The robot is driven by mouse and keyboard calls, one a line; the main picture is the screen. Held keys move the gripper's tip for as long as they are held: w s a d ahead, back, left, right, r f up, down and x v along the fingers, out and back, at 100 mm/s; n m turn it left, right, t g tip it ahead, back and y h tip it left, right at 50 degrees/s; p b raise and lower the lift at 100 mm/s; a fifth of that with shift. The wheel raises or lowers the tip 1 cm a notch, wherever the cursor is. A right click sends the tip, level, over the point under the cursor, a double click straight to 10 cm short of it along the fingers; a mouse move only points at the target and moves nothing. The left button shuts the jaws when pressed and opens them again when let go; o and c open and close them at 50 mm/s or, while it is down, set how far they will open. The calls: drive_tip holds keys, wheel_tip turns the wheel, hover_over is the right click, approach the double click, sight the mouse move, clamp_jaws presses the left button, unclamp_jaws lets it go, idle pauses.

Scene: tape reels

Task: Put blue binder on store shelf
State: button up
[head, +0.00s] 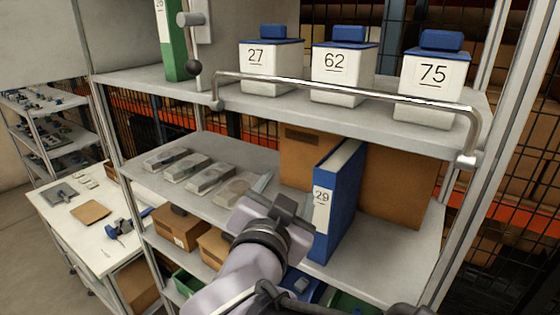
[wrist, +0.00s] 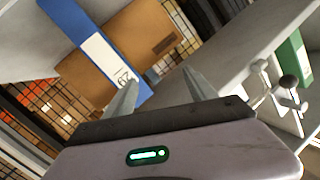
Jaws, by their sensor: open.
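The blue binder (head: 345,198), with a white spine label reading 29, stands upright on the middle shelf (head: 385,262) in front of brown cardboard boxes. It also shows in the wrist view (wrist: 88,42) at the upper left. My gripper (head: 268,192) is just left of the binder in the head view, in front of the shelf. In the wrist view my gripper (wrist: 158,90) has its two fingers apart with nothing held between them. The left finger appears close to the lower end of the binder's spine; I cannot tell whether they touch.
White boxes numbered 27 (head: 268,68), 62 (head: 343,75) and 75 (head: 430,90) stand on the upper shelf behind a metal rail (head: 345,87). A green binder (head: 172,40) stands at its left. Several taped reels (head: 210,178) lie on the middle shelf. A white table (head: 75,222) is at left.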

drive_tip(key=s+d+f+n+g+y, duration=0.2)
drive_tip(key=s+f+g, duration=0.3)
drive_tip(key=s, duration=0.4)
drive_tip(key=s+d+f+n+g+y, duration=0.2)
drive_tip(key=s+d+f+g+y, duration=0.2)
drive_tip(key=s+f, duration=0.4)
drive_tip(key=shift+s+d+f+g+y, duration=0.35)
drive_tip(key=shift+s+g, duration=0.25)
drive_tip(key=shift+s, duration=0.4)
